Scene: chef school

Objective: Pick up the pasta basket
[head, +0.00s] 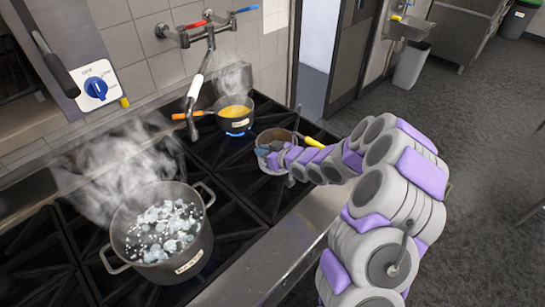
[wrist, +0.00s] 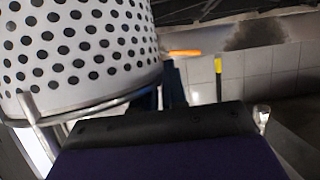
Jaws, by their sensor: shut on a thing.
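The pasta basket (wrist: 75,50) is a pale metal basket with round dark holes. It fills the upper left of the wrist view, with a metal wire frame along its lower edge. In the head view my gripper (head: 270,156) reaches into or over a pan (head: 262,140) at the stove's right back side. The dark jaws of my gripper (wrist: 172,85) show beside the basket in the wrist view. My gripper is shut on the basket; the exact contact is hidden. In the head view my arm and the pan hide most of that spot.
A large steaming pot (head: 165,255) stands at the stove's front left. A smaller pot (head: 235,122) with yellow contents and an orange handle steams at the back, below a wall tap (head: 210,50). A yellow handle (head: 307,140) shows beside my wrist. Open floor (head: 480,110) lies to the right.

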